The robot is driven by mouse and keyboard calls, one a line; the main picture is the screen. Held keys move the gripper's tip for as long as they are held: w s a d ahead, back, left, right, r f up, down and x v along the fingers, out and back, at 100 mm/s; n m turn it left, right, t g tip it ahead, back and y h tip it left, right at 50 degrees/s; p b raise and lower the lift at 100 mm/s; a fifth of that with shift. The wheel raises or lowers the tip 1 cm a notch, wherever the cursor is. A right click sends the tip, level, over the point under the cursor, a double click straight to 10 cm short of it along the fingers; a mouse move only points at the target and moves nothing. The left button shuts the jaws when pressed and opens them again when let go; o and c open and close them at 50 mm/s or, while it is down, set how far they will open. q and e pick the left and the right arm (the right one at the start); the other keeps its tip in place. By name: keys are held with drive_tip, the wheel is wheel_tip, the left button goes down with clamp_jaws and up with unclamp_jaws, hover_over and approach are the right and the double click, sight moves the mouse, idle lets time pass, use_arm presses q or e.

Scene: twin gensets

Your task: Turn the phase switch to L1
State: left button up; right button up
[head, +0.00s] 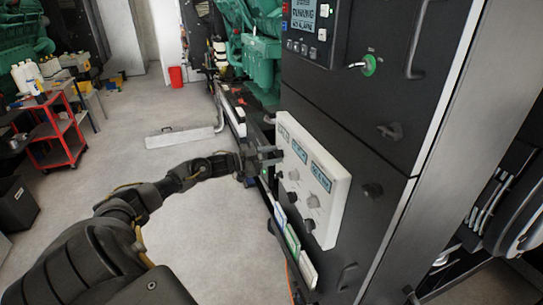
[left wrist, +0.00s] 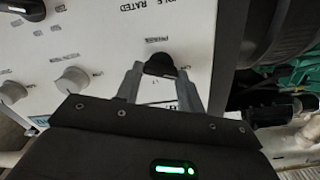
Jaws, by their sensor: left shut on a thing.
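A white panel (head: 312,184) with small displays and several knobs is mounted on the front of a dark cabinet. My left arm reaches in from the left, and its gripper (head: 270,158) is at the panel's left edge. In the left wrist view, the black phase switch (left wrist: 160,65) is between the two fingers of my left gripper (left wrist: 159,72), which is shut on it. The label above the switch appears upside down. I cannot read which position the switch points to. The left gripper hides this switch in the head view. My right gripper is not in view.
Two grey knobs (left wrist: 72,79) sit beside the switch. The dark cabinet (head: 345,100) carries a green-ringed key switch (head: 369,65) and a handle. Green machinery (head: 262,60) stands behind. A red cart (head: 60,135) is at the left, with clear floor (head: 190,220) between.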

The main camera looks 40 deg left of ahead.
use_arm(q)
drive_tip(key=shift+d+f+m+b, duration=0.1)
drive_tip(key=shift+m+b, duration=4.4)
drive_tip(key=shift+b, duration=0.4)
drive_tip(key=o, duration=1)
drive_tip(key=shift+s+f, duration=0.1)
drive_tip(key=shift+s, duration=0.05)
